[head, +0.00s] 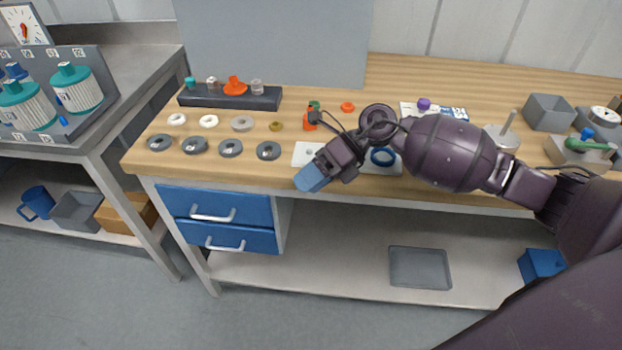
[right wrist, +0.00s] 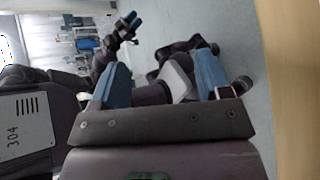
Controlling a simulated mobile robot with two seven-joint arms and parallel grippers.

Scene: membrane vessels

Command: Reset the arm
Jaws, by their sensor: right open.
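My right arm reaches in from the right over the workbench (head: 340,183) in the head view. My right gripper (head: 309,179) is near the front edge of the bench, with its blue fingers pointing down and left. In the right wrist view, the two blue fingers of my right gripper (right wrist: 160,80) stand wide apart with nothing held between them. My left gripper is not in the head view.
Several grey rings (head: 195,146) and white rings (head: 208,121) lie at the bench's left. A dark rack (head: 215,100) with small fittings stands behind. A white plate with a blue ring (head: 383,157) lies under my right arm. Teal-capped vessels (head: 77,88) stand on the left table.

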